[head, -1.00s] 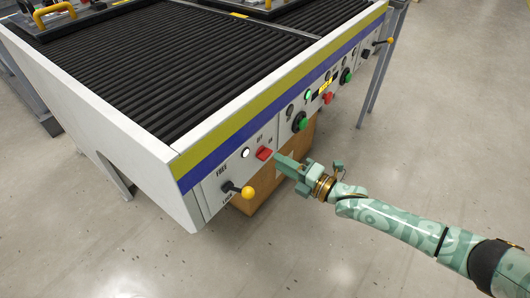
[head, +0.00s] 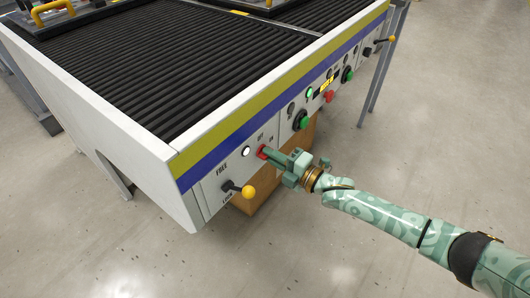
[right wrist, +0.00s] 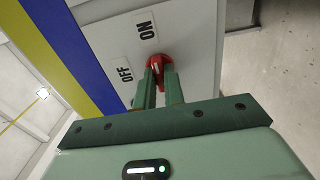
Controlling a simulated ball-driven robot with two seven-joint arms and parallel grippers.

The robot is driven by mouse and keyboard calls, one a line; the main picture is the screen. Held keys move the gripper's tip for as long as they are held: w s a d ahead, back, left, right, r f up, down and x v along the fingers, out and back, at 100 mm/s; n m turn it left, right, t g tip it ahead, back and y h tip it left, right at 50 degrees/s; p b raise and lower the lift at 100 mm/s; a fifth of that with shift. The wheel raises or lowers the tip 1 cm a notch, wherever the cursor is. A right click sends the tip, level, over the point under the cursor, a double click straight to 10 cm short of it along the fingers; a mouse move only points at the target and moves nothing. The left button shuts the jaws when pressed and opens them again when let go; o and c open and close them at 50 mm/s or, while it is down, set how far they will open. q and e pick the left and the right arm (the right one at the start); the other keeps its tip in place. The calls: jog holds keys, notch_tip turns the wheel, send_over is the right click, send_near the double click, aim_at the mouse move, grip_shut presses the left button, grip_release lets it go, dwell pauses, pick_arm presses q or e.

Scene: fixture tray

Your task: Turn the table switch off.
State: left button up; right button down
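The table switch (head: 262,152) is a small red rotary knob on the light front panel, between a white lamp and my right gripper. It also shows in the right wrist view (right wrist: 158,62), with the ON label (right wrist: 147,25) and the OFF label (right wrist: 125,70) beside it. My right gripper (head: 269,154) is at the knob. In the right wrist view its two green fingers (right wrist: 159,82) are close together, one on each side of the knob's grip, and appear shut on it. The fingers partly hide the knob, so its exact setting is unclear. My left gripper is out of view.
The white lamp (head: 245,152) looks lit. A yellow-tipped lever (head: 247,191) with FREE and LOCK labels is lower left. A green button (head: 302,121) and another red knob (head: 328,97) are farther right. A cardboard box (head: 265,190) stands beneath the table.

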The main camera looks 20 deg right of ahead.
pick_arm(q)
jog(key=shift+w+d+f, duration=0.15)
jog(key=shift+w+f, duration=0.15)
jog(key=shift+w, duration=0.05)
pick_arm(e)
jog(key=n, duration=0.5)
jog(key=shift+n, duration=0.4)
pick_arm(q)
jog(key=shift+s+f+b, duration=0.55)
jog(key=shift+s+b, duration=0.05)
jog(key=shift+b, duration=0.4)
pick_arm(e)
jog(key=n, duration=0.5)
jog(key=shift+f+n, duration=0.1)
jog(key=shift+n, duration=0.2)
